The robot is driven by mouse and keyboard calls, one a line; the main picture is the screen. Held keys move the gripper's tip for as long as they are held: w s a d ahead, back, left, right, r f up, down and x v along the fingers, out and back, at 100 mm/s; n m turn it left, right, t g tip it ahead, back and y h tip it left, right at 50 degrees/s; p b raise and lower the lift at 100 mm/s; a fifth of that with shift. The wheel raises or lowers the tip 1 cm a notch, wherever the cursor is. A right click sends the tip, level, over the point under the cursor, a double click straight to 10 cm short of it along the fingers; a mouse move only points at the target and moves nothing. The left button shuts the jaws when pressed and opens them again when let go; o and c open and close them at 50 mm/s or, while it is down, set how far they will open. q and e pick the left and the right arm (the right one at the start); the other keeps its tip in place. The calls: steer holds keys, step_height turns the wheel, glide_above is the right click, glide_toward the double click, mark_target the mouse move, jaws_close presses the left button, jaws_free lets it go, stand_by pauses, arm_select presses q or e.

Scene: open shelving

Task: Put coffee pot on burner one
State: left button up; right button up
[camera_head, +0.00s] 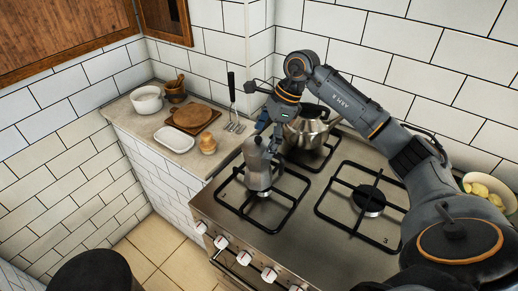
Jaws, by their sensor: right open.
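The coffee pot (257,170) is a grey metal moka pot. It stands upright on the front-left burner grate (236,207) of the steel stove. My right gripper (269,137) is open, just behind and above the pot's upper right side. Whether its fingers touch the pot or its handle cannot be told, since the handle is hidden. My left gripper is not in view.
A steel kettle (308,130) stands on the back-left burner, close behind my right gripper. Another burner (368,198) is bare. The counter (140,131) at left holds a white pot, boards, a dish and a jar. A bowl of yellow food (487,190) is at right.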

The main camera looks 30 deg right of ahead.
steer(key=b+v, duration=0.1)
steer(key=v, duration=0.7)
steer(key=shift+r, duration=0.35)
steer(key=shift+d, duration=0.1)
